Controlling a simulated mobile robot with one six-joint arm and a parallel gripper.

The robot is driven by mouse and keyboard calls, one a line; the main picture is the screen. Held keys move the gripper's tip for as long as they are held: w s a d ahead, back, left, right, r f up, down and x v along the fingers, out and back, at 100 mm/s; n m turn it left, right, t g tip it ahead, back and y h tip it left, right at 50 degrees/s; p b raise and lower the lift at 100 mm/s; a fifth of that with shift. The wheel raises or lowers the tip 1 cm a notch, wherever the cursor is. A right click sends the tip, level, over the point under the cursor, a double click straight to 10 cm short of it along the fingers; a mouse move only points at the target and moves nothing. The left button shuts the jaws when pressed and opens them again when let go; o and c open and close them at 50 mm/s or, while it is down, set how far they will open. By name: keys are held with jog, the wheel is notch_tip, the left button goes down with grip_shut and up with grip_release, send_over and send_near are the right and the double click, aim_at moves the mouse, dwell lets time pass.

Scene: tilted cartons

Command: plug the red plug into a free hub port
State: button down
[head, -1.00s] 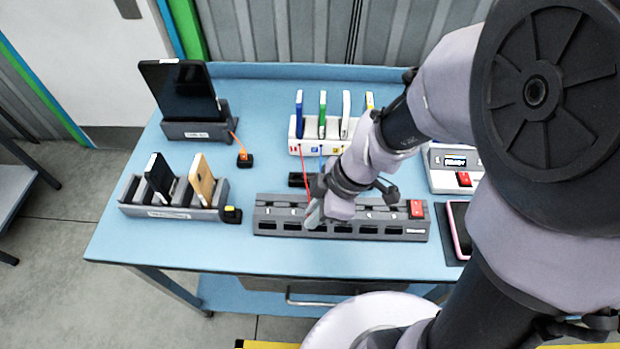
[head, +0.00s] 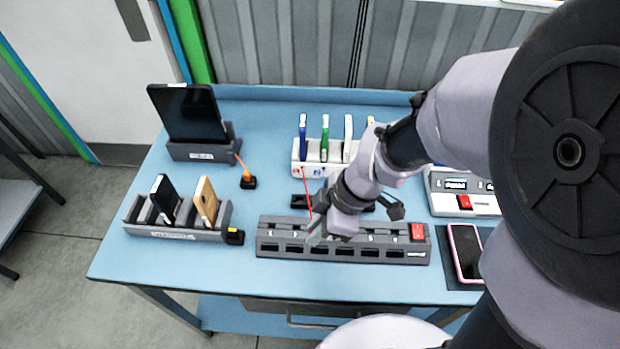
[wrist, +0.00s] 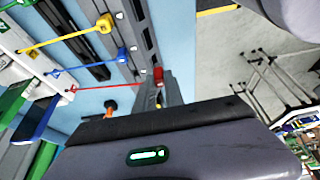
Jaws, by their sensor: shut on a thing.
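The red plug (wrist: 158,75) is between my gripper's fingertips in the wrist view, close to the hub. In the head view my gripper (head: 317,236) is over the left part of the grey hub (head: 400,256), shut on the plug, which my gripper mostly hides there. A thin red cable (head: 307,190) runs back to the white rack; it also shows in the wrist view (wrist: 105,87). The hub has a row of dark ports and a red switch (head: 418,231) at its right end. Whether the plug touches the hub cannot be told.
In the wrist view, a blue plug (wrist: 122,53) and a yellow plug (wrist: 104,23) on cables are near the hub. A white rack (head: 300,168) stands behind. A phone stand (head: 160,232) is left, a pink-edged phone (head: 466,252) right. The front table strip is clear.

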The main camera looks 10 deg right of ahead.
jog(key=shift+r, duration=0.8)
jog(key=shift+f, duration=0.1)
jog(key=shift+f+b, duration=0.55)
jog(key=shift+b, duration=0.1)
jog(key=shift+r, duration=0.1)
jog(key=w+a, duration=0.3)
jog(key=w, duration=0.3)
jog(key=shift+w+b, duration=0.3)
jog(key=shift+b, duration=0.05)
